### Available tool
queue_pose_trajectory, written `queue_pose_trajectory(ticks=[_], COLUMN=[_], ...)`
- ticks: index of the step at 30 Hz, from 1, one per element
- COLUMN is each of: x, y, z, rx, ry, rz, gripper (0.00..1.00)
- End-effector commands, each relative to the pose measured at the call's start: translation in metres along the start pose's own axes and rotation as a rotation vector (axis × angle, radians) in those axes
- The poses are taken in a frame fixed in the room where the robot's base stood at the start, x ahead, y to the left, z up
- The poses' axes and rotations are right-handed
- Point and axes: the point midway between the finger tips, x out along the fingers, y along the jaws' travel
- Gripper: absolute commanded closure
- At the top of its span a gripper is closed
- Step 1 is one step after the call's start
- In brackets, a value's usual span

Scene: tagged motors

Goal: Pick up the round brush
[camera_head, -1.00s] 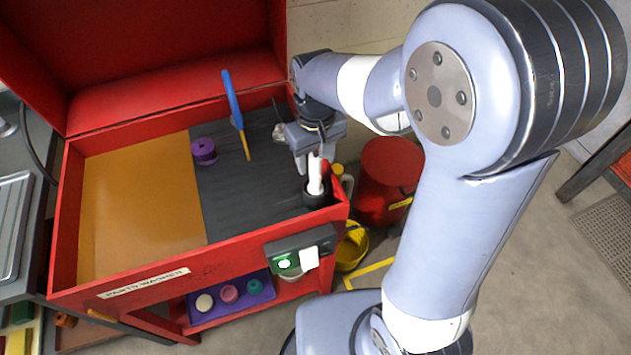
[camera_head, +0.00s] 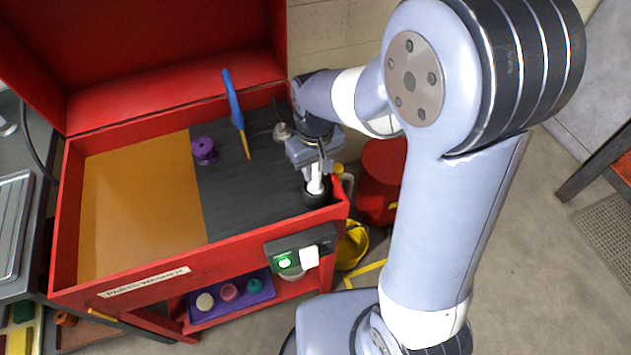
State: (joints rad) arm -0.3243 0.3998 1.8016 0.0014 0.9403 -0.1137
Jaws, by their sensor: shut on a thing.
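The round brush, as far as I can tell, is the white upright shaft (camera_head: 316,185) at the front right corner of the red parts washer (camera_head: 235,245). Its lower end is in a dark round cup (camera_head: 315,197), so its bristles are hidden. My gripper (camera_head: 317,172) points down over it and is shut on the white shaft just above the cup. The fingertips are small and partly blurred together in this view.
The washer's red walls are close beside the gripper.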

Motion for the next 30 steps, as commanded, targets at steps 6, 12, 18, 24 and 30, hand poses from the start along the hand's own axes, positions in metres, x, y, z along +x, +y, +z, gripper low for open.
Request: queue_pose_trajectory(ticks=[6, 12, 18, 24, 30], x=[0.0, -0.007, -0.043, -0.081, -0.106], y=[0.0, 0.0, 0.0, 0.0, 0.009], z=[0.0, -0.001, -0.001, -0.001, -0.01], rx=[0.0, 0.0, 0.0, 0.0, 0.019], ry=[0.001, 0.003, 0.007, 0.005, 0.0], rz=[0.0, 0.0, 0.001, 0.001, 0.0], gripper=[0.98, 0.98, 0.98, 0.98, 0.98])
